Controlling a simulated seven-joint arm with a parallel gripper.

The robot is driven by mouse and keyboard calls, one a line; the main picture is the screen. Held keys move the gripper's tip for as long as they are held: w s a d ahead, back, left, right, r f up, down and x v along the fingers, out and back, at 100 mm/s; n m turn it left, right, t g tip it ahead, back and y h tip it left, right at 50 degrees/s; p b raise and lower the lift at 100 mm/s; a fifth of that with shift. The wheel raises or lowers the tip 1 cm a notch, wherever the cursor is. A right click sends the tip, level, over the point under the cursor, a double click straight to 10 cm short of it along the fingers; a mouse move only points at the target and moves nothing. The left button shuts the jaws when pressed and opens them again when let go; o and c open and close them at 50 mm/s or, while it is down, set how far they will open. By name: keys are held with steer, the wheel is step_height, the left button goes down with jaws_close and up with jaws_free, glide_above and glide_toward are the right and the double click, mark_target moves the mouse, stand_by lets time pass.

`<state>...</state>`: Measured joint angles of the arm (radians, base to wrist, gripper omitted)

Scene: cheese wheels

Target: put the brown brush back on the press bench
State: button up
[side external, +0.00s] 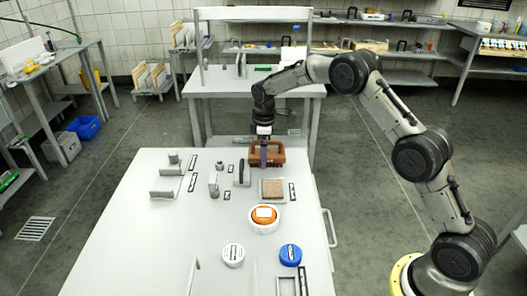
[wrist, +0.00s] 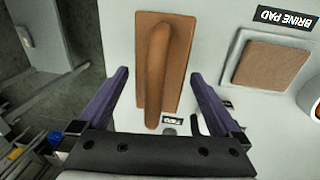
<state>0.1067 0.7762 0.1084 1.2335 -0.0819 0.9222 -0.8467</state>
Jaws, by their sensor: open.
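A brown piece that I take for the brush shows in the wrist view (wrist: 179,65): a flat rectangular plate with a rounded bar along its top. In the side view the brown piece (side external: 279,153) is at the far edge of the white press bench (side external: 165,235), partly hidden by my gripper. My gripper (wrist: 160,76) has purple fingers, open and apart, one on each side of the brown piece in the wrist view. Nothing is held between them. In the side view my gripper (side external: 264,154) points down at it; the exact height gap cannot be told.
A brown pad labelled BRINE PAD (wrist: 270,63) lies beside it, also in the side view (side external: 272,190). A black upright piece (side external: 244,174) stands close by. An orange-and-white round item (side external: 264,218), a white disc (side external: 233,255) and a blue disc (side external: 290,254) are nearer the camera.

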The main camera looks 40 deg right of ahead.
step_height(320, 180, up, 13)
steer(key=s+a, duration=0.1)
steer(key=s+a+r+m+t, duration=0.1)
steer(key=s+a+r+m, duration=0.1)
steer(key=s+r, duration=0.6)
steer(key=s+a+r+m+t, duration=0.1)
steer(key=s+a+r+m, duration=0.15)
steer(key=s, duration=0.85)
steer(key=s+a+f+m+t, duration=0.1)
steer(key=s+f+m, duration=0.1)
steer(key=s, duration=0.8)
steer(key=s+a+f+m+t, duration=0.1)
steer(key=s+f+m, duration=0.1)
steer(key=s, duration=0.8)
steer(key=shift+s+f+y, duration=0.25)
steer(key=shift+s+y, duration=0.1)
steer(key=shift+y, duration=0.05)
